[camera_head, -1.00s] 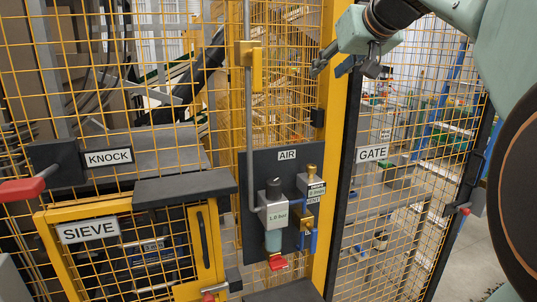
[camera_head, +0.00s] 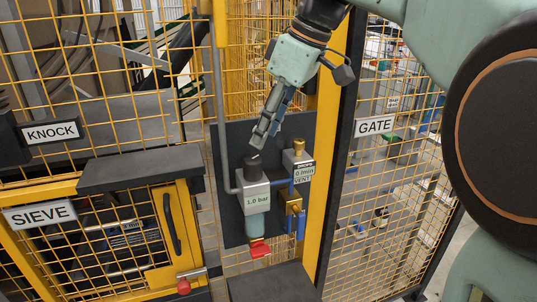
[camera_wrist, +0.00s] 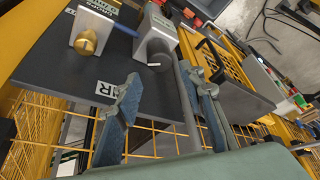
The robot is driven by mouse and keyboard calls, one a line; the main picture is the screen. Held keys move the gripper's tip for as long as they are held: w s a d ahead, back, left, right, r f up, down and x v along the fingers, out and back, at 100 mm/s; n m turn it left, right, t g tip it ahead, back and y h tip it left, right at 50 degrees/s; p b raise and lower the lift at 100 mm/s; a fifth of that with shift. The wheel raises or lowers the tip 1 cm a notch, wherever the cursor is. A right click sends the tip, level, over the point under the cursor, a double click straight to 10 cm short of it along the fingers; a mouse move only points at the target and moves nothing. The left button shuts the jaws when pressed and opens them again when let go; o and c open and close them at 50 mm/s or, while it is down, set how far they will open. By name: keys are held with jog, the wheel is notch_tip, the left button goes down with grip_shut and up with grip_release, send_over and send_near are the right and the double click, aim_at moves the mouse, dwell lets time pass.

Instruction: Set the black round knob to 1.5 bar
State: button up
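The black round knob (camera_head: 252,168) sits on top of the grey regulator block (camera_head: 256,196), whose label reads 1.0 bar. In the wrist view the knob (camera_wrist: 158,55) shows its end face with a white mark. My gripper (camera_head: 262,138) is above the knob in the head view, pointing down at it and apparently apart from it. In the wrist view my gripper's (camera_wrist: 163,95) two fingers are spread with nothing between them, and the knob lies beyond the tips.
A brass knob (camera_head: 298,147) stands on the neighbouring block, right of the regulator. A brass valve (camera_head: 292,204) and blue pipe are below it. A red handle (camera_head: 259,249) is under the regulator. A grey pipe (camera_head: 222,110) runs at left; a yellow post (camera_head: 331,150) stands at right.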

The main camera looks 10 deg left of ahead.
aim_at(254, 159)
jog(key=x, duration=0.9)
jog(key=shift+w, duration=0.1)
jog(key=shift+c, duration=0.5)
jog(key=c, duration=0.8)
